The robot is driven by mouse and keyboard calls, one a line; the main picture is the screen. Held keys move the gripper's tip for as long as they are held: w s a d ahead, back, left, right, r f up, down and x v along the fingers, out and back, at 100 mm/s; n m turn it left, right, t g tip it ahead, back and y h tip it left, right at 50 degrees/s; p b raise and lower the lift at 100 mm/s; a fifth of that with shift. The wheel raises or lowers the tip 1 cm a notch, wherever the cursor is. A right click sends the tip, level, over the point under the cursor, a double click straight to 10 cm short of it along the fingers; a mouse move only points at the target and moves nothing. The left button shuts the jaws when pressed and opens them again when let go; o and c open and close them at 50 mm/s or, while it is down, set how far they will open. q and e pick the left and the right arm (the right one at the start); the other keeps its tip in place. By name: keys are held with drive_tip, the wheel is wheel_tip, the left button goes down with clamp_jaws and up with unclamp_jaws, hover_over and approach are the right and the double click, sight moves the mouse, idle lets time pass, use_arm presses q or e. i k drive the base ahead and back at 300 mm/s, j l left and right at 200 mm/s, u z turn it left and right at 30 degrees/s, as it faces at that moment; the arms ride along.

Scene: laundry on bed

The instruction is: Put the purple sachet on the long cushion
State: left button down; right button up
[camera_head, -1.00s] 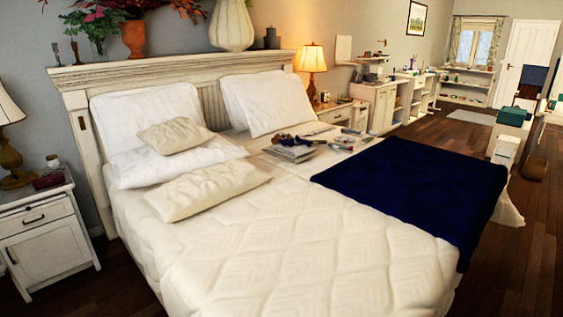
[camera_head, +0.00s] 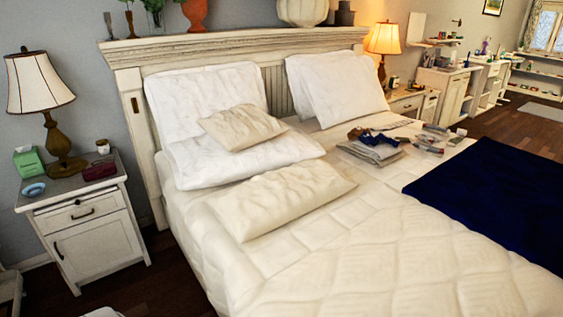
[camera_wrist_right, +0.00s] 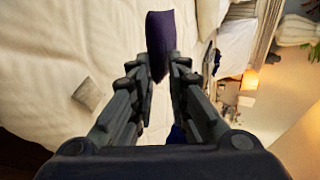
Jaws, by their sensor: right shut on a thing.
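The purple sachet (camera_wrist_right: 160,32) is dark and narrow in the right wrist view, seen nearly edge-on. My right gripper (camera_wrist_right: 159,72) is shut on its near end, and the sachet sticks out beyond the fingertips. The long cushion (camera_head: 282,197) is cream and lies flat on the bed in the head view, in front of the pillows, with nothing on top of it. Neither gripper shows in the head view, so how far the sachet is from the cushion cannot be told.
A small cream cushion (camera_head: 241,127) leans on white pillows (camera_head: 205,97). Folded clothes (camera_head: 372,152) and small items lie to the right, near a dark blue throw (camera_head: 490,198). A nightstand (camera_head: 92,232) with a lamp (camera_head: 45,95) stands left. The quilted bed front (camera_head: 385,245) is clear.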

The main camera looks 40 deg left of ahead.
sight(276, 183)
drive_tip(key=i+j+z, duration=0.2)
drive_tip(key=j, duration=1.9)
drive_tip(key=i+j+z, duration=0.2)
drive_tip(key=j, duration=1.95)
drive_tip(key=k+l, duration=0.05)
drive_tip(key=k, duration=0.05)
